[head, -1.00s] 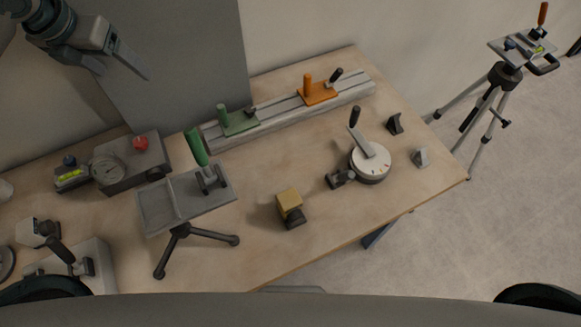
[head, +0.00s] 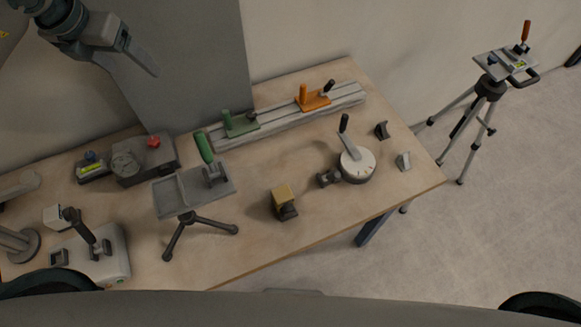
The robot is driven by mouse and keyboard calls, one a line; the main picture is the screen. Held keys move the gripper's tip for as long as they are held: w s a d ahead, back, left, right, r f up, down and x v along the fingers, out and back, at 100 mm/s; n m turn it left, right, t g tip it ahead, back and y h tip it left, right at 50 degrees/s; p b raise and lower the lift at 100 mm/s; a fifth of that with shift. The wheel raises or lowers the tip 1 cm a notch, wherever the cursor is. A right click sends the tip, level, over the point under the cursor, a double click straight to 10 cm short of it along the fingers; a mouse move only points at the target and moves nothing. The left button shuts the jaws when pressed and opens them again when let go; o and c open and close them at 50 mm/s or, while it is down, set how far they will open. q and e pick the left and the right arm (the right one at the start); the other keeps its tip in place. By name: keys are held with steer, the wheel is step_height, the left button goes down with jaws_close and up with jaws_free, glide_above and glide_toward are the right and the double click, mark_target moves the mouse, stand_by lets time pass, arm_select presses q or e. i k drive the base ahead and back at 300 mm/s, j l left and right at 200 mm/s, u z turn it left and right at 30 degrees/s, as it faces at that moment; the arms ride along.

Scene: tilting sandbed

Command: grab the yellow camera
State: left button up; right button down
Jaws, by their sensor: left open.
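The yellow camera (head: 283,194) is a small yellow block with a dark part at its front lower side. It stands on the wooden table near its front edge, right of the small tripod tray. My left gripper (head: 146,62) is open and empty at the upper left, in front of the grey panel. It is high above the table, well apart from the camera. My right gripper is not in view.
A grey tray on a tripod (head: 170,196) with a green handle stands left of the camera. A white dial (head: 357,164) with a lever stands right of it. A rail (head: 285,117) with green and orange carriages lies behind. A tall tripod (head: 490,88) stands on the floor at right.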

mark_target(282, 199)
steer(key=k+l, duration=1.45)
steer(key=k, duration=0.1)
